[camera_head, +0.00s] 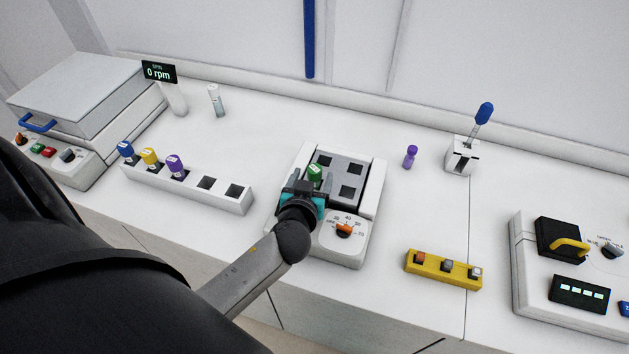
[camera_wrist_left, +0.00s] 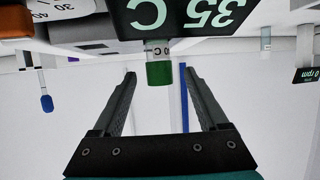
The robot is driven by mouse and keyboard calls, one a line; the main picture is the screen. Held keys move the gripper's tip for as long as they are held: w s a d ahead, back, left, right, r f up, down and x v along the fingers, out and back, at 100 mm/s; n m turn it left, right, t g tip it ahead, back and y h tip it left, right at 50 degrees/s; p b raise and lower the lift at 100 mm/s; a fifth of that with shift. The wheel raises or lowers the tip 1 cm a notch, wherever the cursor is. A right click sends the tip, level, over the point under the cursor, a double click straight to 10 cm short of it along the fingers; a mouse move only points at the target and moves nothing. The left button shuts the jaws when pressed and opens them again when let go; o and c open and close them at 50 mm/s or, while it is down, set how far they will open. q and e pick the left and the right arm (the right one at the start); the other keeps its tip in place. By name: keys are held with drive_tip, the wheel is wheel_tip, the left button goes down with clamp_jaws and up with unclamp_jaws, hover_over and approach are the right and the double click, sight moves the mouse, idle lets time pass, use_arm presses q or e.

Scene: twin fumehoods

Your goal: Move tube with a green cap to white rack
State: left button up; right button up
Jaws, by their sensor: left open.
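The tube with a green cap (camera_head: 315,172) stands in a hole of the dark block on the white heating device (camera_head: 369,205). My left gripper (camera_head: 312,180) is open at the tube, with one finger on each side of the cap in the picture. In the left wrist view, which is upside down, the green cap (camera_wrist_left: 159,74) lies between the two spread fingertips (camera_wrist_left: 158,80), with gaps on both sides. The white rack (camera_head: 215,200) is to the left, with blue, yellow and purple capped tubes in it and two empty holes at its right end. My right gripper is not in view.
A machine with a blue handle (camera_head: 38,123) and a 0 rpm display (camera_head: 158,72) stand at left. A yellow rack (camera_head: 443,269) lies front right. A small purple item (camera_head: 410,156) and a white holder with a blue-topped tool (camera_head: 484,113) stand behind. Counter between rack and heater is clear.

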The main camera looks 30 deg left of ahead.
use_arm(q)
drive_tip(key=shift+x, duration=3)
clamp_jaws()
